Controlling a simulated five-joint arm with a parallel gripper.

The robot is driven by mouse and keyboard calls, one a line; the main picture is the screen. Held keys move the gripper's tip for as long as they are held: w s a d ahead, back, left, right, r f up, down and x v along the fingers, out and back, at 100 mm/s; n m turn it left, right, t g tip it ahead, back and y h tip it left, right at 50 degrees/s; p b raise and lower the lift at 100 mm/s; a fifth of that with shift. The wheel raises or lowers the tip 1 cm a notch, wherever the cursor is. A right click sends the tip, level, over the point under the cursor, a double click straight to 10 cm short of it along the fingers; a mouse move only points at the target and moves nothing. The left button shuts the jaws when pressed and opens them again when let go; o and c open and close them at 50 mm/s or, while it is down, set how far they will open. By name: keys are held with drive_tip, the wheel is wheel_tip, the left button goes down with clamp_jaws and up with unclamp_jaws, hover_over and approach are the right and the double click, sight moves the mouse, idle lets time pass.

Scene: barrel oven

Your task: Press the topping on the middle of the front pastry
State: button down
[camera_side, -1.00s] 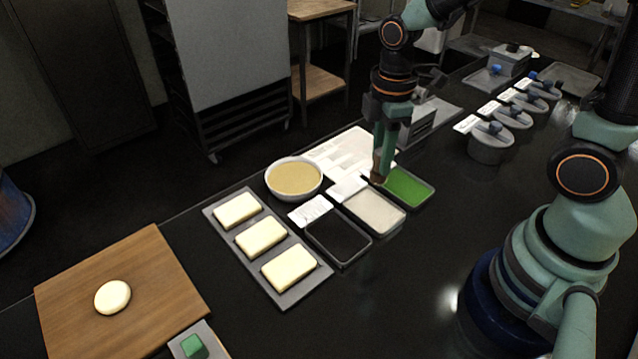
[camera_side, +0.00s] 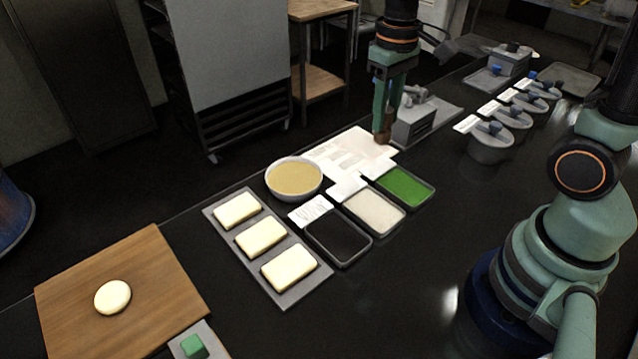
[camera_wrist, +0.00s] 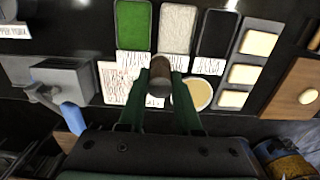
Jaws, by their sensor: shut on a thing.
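Three pale rectangular pastries lie in a row on a grey tray (camera_side: 217,226): a back one (camera_side: 237,210), a middle one (camera_side: 261,236) and the one nearest the side camera (camera_side: 289,268). Their tops look bare. A whitish topping tray (camera_side: 374,210) and a black one (camera_side: 338,237) stand beside the green tray.
A bowl of yellowish filling (camera_side: 294,178) stands behind the pastries. White cards (camera_side: 311,210) lie behind the trays. A grey machine (camera_side: 414,120) stands right of my gripper. A wooden board (camera_side: 125,290) with a pale round piece (camera_side: 113,297) is at front left. The counter's right middle is clear.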

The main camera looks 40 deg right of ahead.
drive_tip(key=w+a+f+n, duration=0.1)
drive_tip(key=w+a+n, duration=0.2)
drive_tip(key=w+a, duration=0.75)
drive_tip(key=n, duration=0.3)
hover_over(237, 207)
drive_tip(key=shift+f, duration=5.25)
drive_tip(key=shift+f, duration=0.55)
drive_tip(key=shift+r, duration=0.1)
wheel_tip(237, 207, up, 7)
